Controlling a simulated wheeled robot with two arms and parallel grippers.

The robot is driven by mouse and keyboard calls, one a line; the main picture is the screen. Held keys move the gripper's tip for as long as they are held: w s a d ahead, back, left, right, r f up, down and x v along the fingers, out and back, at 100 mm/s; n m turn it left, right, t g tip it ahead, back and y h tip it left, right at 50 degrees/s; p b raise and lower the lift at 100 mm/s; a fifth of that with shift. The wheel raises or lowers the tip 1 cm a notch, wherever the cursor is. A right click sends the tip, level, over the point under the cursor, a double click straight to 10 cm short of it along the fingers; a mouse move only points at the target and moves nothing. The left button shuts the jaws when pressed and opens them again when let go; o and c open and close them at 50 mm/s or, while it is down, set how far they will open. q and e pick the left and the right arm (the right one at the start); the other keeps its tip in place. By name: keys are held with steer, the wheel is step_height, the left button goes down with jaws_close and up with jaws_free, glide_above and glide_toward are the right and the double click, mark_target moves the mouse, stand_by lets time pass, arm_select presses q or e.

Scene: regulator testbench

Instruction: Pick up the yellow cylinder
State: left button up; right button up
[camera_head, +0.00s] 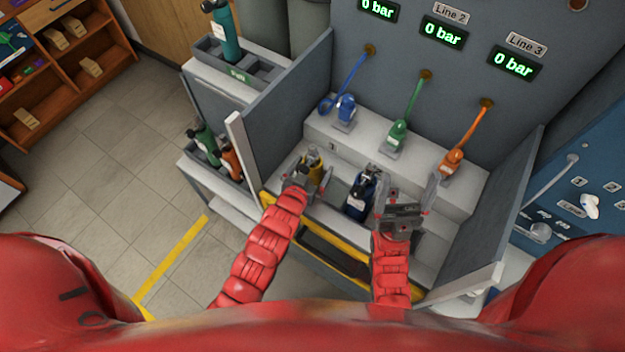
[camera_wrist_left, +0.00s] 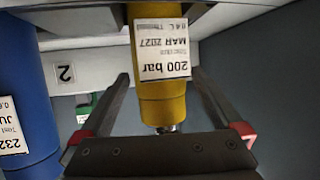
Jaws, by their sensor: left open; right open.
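The yellow cylinder (camera_head: 313,166) stands upright at the left of the bench's lower shelf in the head view. In the left wrist view the yellow cylinder (camera_wrist_left: 161,70) shows upside down, with a white label reading 200 bar. My left gripper (camera_head: 300,172) is open, and its fingers (camera_wrist_left: 160,105) lie on either side of the yellow cylinder with gaps visible. My right gripper (camera_head: 407,195) is open and empty, to the right of the blue cylinder. The yellow cylinder's lower part is partly hidden by my left gripper in the head view.
A dark blue cylinder (camera_head: 360,195) stands between my grippers; it also shows in the left wrist view (camera_wrist_left: 25,120). Blue (camera_head: 345,108), green (camera_head: 397,135) and orange (camera_head: 452,160) regulators sit on the step behind. A grey side panel (camera_head: 285,100) bounds the bench's left.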

mark_target(313, 145)
arm_select(q)
jaws_close()
stand_by(0.5)
steer(key=shift+w+r, duration=0.1)
steer(key=shift+r, duration=0.05)
steer(key=shift+r+b, duration=0.3)
steer(key=shift+r, duration=0.25)
step_height(313, 145, up, 9)
steer(key=shift+b, duration=0.85)
step_height(313, 145, up, 6)
steer(key=p, duration=0.5)
steer(key=shift+r, duration=0.1)
steer(key=shift+r+p, duration=0.8)
steer(key=shift+f, duration=0.1)
